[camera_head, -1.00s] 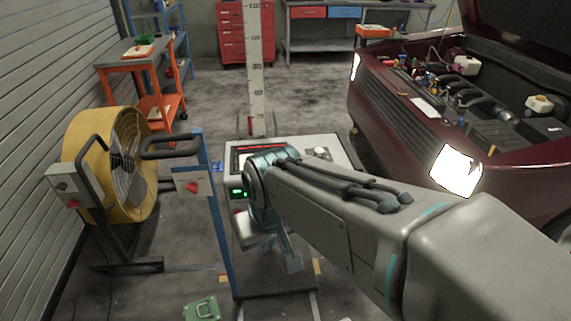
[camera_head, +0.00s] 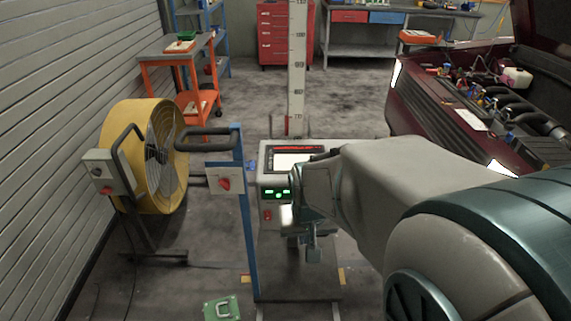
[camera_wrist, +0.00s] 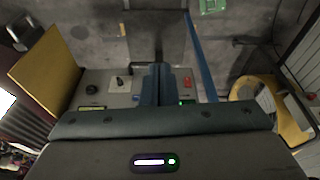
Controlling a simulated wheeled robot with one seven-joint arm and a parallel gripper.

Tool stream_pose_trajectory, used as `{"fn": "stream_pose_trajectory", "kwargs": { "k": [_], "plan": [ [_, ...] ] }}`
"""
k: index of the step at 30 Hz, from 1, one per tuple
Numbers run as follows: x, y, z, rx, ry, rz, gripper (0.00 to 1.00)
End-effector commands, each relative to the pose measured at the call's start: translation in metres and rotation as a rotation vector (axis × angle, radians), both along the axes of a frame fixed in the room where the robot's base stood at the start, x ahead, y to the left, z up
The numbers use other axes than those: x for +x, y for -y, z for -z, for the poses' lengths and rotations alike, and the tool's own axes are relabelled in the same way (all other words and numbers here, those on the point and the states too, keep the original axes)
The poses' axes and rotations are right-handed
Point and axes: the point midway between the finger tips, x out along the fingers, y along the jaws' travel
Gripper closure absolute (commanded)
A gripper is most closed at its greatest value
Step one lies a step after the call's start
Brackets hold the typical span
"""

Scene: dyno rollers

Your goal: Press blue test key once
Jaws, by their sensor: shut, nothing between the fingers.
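The grey tester console (camera_head: 265,177) stands in the middle of the head view, with a dark-framed screen on top and a lit green display (camera_head: 277,194) on its front. A red button (camera_head: 267,215) sits below the display. My gripper (camera_head: 313,252) is shut and empty, pointing down in front of the console. In the wrist view my shut fingers (camera_wrist: 157,75) lie over the middle of the panel, between a black knob (camera_wrist: 120,82) and the red button (camera_wrist: 187,82).
A blue post (camera_head: 247,220) with a black handle and a red switch stands just left of the console. A yellow fan (camera_head: 135,150) is farther left. A dark red car (camera_head: 440,110) with its hood up is at the right. A green case (camera_head: 221,308) lies on the floor.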

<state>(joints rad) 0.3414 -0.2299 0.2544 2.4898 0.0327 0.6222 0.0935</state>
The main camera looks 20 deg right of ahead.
Motion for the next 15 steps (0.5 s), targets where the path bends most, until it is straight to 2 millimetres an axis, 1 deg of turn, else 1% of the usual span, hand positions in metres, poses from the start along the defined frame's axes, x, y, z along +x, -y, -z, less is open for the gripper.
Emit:
{"fn": "stream_pose_trajectory", "kwargs": {
  "k": [1, 6, 12, 15],
  "plan": [
    [0.008, 0.007, 0.026, 0.014, -0.007, 0.039, 1.00],
    [0.035, 0.023, 0.083, 0.082, 0.016, 0.151, 1.00],
    [0.062, 0.040, 0.144, 0.212, 0.079, 0.303, 1.00],
    [0.075, 0.049, 0.167, 0.293, 0.129, 0.391, 1.00]
  ]
}}
